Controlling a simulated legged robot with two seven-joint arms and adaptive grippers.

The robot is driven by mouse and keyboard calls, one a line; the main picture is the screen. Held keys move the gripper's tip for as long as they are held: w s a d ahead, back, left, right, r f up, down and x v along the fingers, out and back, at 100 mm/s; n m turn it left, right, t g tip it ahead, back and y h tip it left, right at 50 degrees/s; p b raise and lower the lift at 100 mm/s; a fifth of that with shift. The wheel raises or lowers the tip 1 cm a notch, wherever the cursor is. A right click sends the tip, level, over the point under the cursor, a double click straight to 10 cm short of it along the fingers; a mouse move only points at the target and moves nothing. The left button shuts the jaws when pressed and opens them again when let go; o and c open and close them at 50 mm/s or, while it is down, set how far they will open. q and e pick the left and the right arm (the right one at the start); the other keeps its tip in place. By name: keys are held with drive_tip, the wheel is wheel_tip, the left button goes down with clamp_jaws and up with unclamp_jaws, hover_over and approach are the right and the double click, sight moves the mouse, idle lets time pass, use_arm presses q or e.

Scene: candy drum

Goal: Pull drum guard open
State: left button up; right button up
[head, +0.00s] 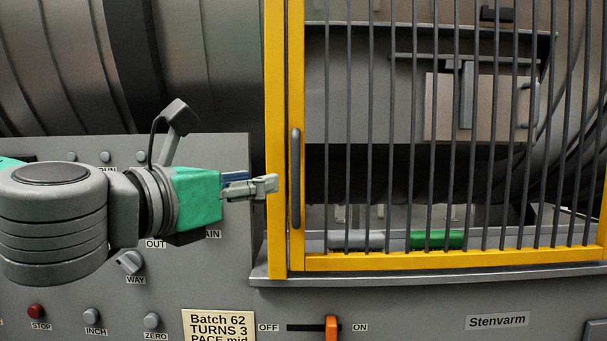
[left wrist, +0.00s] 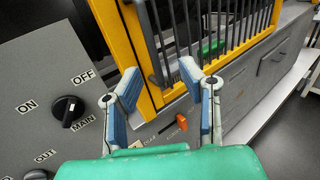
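The drum guard (head: 450,259) is a yellow frame with dark vertical bars. It looks shut against the yellow post (head: 276,100) on its left. Its dark upright handle (head: 296,178) is on the guard's left edge. My left gripper (head: 268,186) is level with the handle, just left of it, with its fingertips in front of the yellow post. In the left wrist view my left gripper (left wrist: 160,72) is open and empty, its fingers spread on either side of the handle area. The handle (left wrist: 148,48) shows beyond the fingertips. My right gripper is not in view.
A grey control panel with knobs and buttons such as the red STOP button (head: 36,311) lies below and behind my left arm. An orange lever (head: 331,328) sits at an OFF/ON slot under the guard. A green cylinder (head: 437,239) lies behind the bars.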

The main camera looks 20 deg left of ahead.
sight(292, 173)
use_arm(q)
drive_tip(key=p+x, duration=0.1)
drive_tip(key=x, duration=0.7)
drive_tip(key=p+x, duration=0.1)
drive_tip(key=x, duration=0.4)
drive_tip(key=shift+a+f+p, duration=0.1)
drive_tip(key=shift+a+p, duration=0.15)
drive_tip(key=shift+p, duration=0.05)
drive_tip(key=shift+w+d, duration=0.1)
drive_tip(key=shift+w, duration=0.05)
drive_tip(key=shift+a, duration=1)
clamp_jaws()
drive_tip(key=shift+a, duration=0.15)
drive_tip(key=shift+s, duration=0.25)
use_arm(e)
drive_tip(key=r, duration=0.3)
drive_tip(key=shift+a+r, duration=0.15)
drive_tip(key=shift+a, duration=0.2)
